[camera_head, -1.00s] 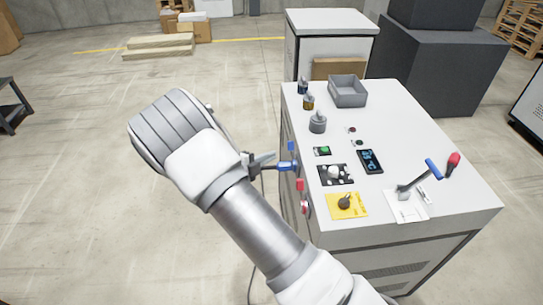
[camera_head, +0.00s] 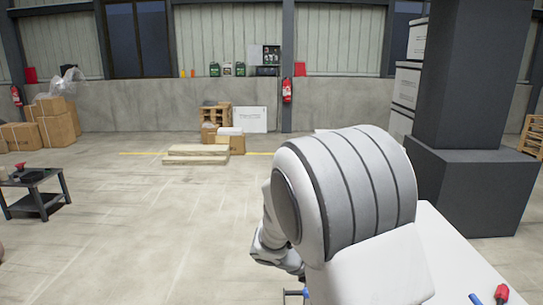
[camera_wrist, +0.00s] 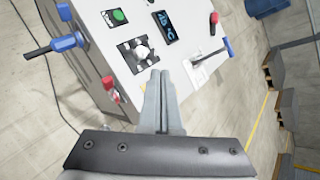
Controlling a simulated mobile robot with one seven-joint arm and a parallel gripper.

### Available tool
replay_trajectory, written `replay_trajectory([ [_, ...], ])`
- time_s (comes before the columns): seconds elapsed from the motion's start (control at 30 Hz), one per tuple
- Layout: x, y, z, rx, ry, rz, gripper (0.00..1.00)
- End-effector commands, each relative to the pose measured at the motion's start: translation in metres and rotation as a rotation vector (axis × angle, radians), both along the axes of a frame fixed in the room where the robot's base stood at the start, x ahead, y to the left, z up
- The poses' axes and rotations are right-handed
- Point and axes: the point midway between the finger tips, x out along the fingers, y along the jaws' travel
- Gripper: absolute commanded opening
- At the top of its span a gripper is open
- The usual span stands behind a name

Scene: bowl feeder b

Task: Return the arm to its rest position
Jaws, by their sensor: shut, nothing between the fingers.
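My gripper (camera_wrist: 165,85) shows in the wrist view with its two grey fingers together and nothing between them. It is above the white cabinet's top (camera_wrist: 125,70), pointing toward the panel of controls. Whether it touches anything cannot be told, but it looks apart. In the head view my arm's large white and grey joint (camera_head: 350,200) fills the lower middle and hides most of the cabinet. The gripper fingers are not clearly visible there.
In the wrist view, a blue-handled plug (camera_wrist: 50,45) and a red knob (camera_wrist: 112,88) stick out from the cabinet's side. A blue lever (camera_wrist: 228,47) and a red-topped handle (camera_wrist: 214,18) stand on top. Open floor (camera_head: 150,230) lies left in the head view.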

Motion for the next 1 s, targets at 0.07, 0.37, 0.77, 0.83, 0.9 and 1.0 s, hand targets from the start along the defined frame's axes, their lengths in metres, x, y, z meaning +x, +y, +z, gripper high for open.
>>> replay_trajectory([
  [0.07,-0.018,-0.01,0.018,0.114,-0.109,-0.151,0.0],
  [0.37,-0.086,-0.023,0.065,0.501,-0.484,-0.728,0.0],
  [0.77,-0.172,-0.014,0.115,0.946,-0.899,-1.524,0.0],
  [0.83,-0.186,-0.009,0.121,1.017,-0.958,-1.667,0.0],
  [0.9,-0.199,-0.005,0.127,1.087,-1.011,-1.807,0.0],
  [1.0,-0.215,0.003,0.134,1.175,-1.067,-1.992,0.0],
])
